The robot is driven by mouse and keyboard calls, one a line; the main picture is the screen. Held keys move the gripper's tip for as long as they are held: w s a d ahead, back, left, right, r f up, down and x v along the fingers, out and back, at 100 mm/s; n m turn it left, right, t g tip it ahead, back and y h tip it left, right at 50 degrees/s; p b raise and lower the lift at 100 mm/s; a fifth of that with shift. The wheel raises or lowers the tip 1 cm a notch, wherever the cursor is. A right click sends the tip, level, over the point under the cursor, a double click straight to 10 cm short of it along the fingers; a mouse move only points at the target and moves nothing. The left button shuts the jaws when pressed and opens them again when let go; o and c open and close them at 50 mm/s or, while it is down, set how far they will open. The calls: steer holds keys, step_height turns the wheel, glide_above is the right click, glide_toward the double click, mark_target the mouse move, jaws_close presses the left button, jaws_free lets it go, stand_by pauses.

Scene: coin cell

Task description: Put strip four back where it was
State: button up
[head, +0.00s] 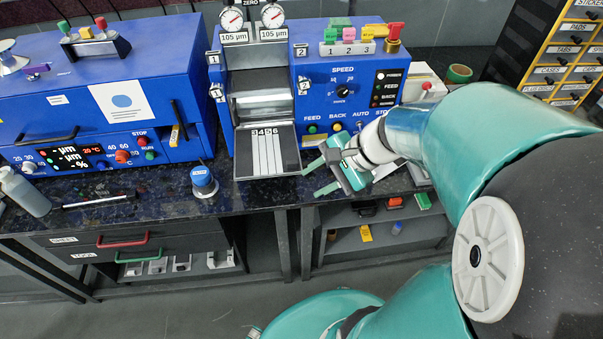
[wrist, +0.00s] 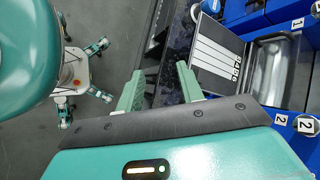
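White strips (head: 267,153) lie side by side on the dark feed tray (head: 244,160) in front of the blue roller press. Small labels at their far ends seem to read 3, 4, 5, 6; strip four (head: 262,154) looks second from the left. In the wrist view the strips (wrist: 213,58) lie on the tray (wrist: 206,82) beyond the right finger, with labels too small to read surely. My gripper (head: 316,180) is right of the tray, apart from the strips. Its fingers are spread with nothing between them in the wrist view (wrist: 160,86).
The roller (head: 262,103) stands behind the tray under two dials. A blue-topped jar (head: 203,182) stands left of the tray near the counter's front edge. A blue oven-like machine (head: 100,100) fills the left. Shelves (head: 385,225) lie below the counter.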

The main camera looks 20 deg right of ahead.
steer(key=s+a+r+n+h, duration=0.2)
steer(key=a+r+n+h, duration=0.1)
steer(key=r+n, duration=0.2)
steer(key=s+a+r+n+t+h, duration=0.1)
steer(key=s+a+r+n+h, duration=0.2)
steer(key=n, duration=0.6)
steer(key=shift+a+r+h, duration=0.15)
steer(key=shift+r+h, duration=0.25)
steer(key=shift+r, duration=0.45)
steer(key=shift+s, duration=0.15)
